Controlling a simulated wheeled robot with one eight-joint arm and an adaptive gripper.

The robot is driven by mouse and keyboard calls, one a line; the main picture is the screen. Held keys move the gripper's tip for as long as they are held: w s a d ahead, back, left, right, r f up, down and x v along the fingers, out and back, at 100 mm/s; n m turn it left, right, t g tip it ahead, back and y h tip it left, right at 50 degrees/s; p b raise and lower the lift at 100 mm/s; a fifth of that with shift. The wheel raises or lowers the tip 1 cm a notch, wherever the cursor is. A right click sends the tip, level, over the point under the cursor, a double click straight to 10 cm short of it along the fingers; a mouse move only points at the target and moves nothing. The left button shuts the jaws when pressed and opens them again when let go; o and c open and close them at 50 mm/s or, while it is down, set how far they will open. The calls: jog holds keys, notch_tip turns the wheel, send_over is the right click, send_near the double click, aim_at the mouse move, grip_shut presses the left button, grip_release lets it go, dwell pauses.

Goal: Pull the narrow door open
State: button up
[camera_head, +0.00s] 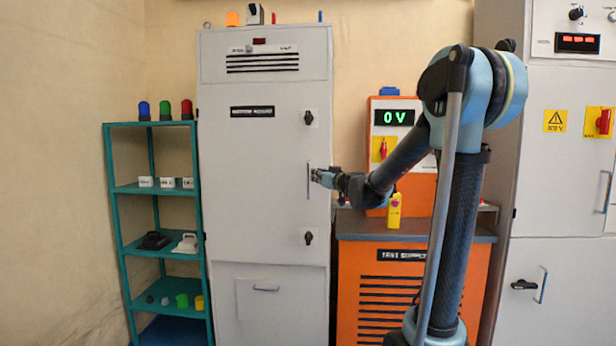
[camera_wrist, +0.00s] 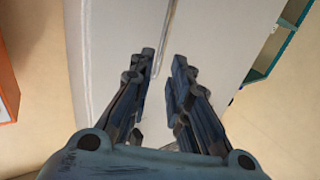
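The narrow door (camera_head: 255,190) is the tall pale grey front of the cabinet left of centre in the head view. It looks shut, flush with its frame. A slim vertical bar handle (camera_head: 309,182) sits near its right edge, between two black knobs. My gripper (camera_head: 314,175) is right at this handle, reaching in from the right. In the wrist view, my gripper's two fingers (camera_wrist: 165,58) are spread with a gap between them, pointing at the pale door (camera_wrist: 215,45). A thin bar runs near the fingertips; I cannot tell whether they touch it.
A teal shelf (camera_head: 157,188) with small items stands left of the cabinet. An orange test supply bench (camera_head: 385,265) with a yellow button box (camera_head: 394,210) stands to the right, below my arm. A large grey cabinet (camera_head: 560,190) is at far right.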

jog(key=x, duration=0.9)
jog(key=shift+c, duration=0.4)
jog(key=shift+d, duration=0.1)
grip_shut()
